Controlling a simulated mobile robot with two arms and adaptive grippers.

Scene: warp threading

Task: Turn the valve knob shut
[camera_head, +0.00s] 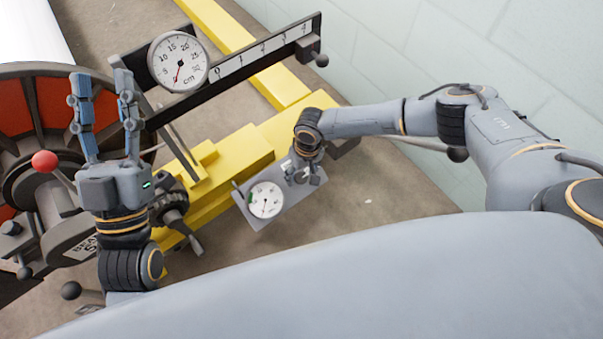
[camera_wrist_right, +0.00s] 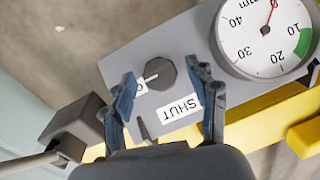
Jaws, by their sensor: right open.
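In the right wrist view the dark round valve knob (camera_wrist_right: 158,73) sits on a grey panel (camera_wrist_right: 120,68). Its white pointer points left, toward a white label mostly hidden by a finger. A "SHUT" label (camera_wrist_right: 181,109) appears upside down below the knob. My right gripper (camera_wrist_right: 163,88) is open, its blue fingers on either side of the knob with visible gaps; contact is not apparent. In the head view my right gripper (camera_head: 308,172) is over the panel and hides the knob. My left gripper (camera_head: 102,85) is open and empty, fingers upward, beside the reel.
A dial gauge (camera_wrist_right: 265,37) on the panel has a green band and its red needle near 0. A cm dial (camera_head: 178,61) and ruled bar (camera_head: 262,55) stand behind. Yellow beams (camera_head: 235,160), a red-ball lever (camera_head: 45,162) and the reel (camera_head: 55,105) crowd the left.

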